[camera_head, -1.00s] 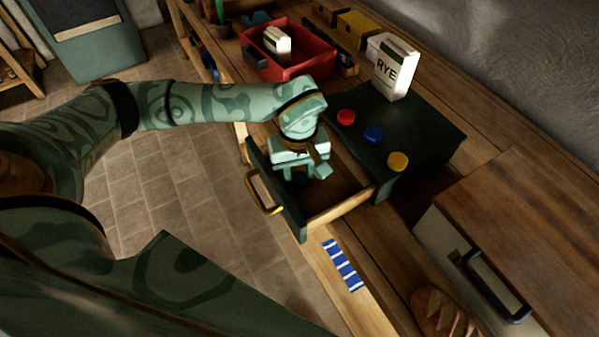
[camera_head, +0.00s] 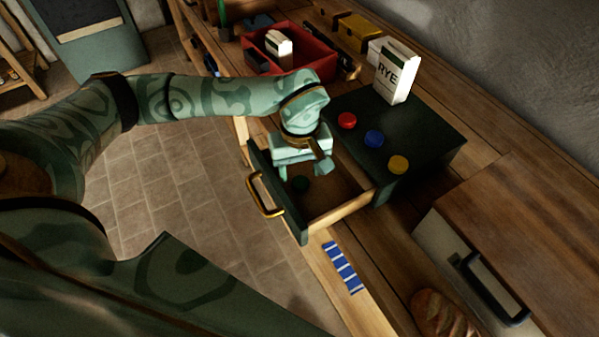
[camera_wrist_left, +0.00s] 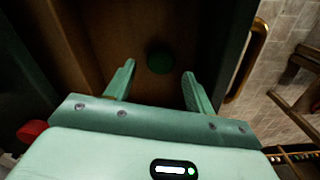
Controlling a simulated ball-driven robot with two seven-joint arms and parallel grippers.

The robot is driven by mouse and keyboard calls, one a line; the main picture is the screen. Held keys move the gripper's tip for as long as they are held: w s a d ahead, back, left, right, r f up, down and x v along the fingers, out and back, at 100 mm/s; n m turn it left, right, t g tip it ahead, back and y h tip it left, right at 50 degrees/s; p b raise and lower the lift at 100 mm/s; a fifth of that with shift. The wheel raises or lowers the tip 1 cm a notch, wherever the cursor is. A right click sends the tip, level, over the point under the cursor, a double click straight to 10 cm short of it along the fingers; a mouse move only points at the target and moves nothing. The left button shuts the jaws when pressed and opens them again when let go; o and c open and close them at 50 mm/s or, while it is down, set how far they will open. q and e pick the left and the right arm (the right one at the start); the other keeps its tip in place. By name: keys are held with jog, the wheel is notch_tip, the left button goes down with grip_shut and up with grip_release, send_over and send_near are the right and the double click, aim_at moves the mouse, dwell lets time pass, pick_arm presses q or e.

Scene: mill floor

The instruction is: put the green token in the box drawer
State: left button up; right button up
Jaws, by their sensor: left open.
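The green token (camera_head: 301,184) lies on the floor of the open box drawer (camera_head: 341,208). In the left wrist view the token (camera_wrist_left: 160,62) shows just beyond and between the fingertips, apart from both. The drawer belongs to the dark green box (camera_head: 421,142) and has a brass handle (camera_head: 265,196). My left gripper (camera_head: 304,172) is open and empty, above the drawer, a little over the token; it also shows in the left wrist view (camera_wrist_left: 158,83). My right gripper is not in view.
Red (camera_head: 347,121), blue (camera_head: 374,138) and yellow (camera_head: 398,164) tokens and a RYE carton (camera_head: 396,73) stand on the box. A red crate (camera_head: 313,66) is behind. A blue striped cloth (camera_head: 343,267), bread (camera_head: 440,313) and a wooden-topped cabinet (camera_head: 529,228) are nearer.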

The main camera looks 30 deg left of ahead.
aim_at(300, 181)
pick_arm(q)
notch_tip(300, 181, up, 10)
jog(key=p, duration=0.1)
jog(key=shift+f+p, duration=0.2)
jog(key=shift+p, duration=0.15)
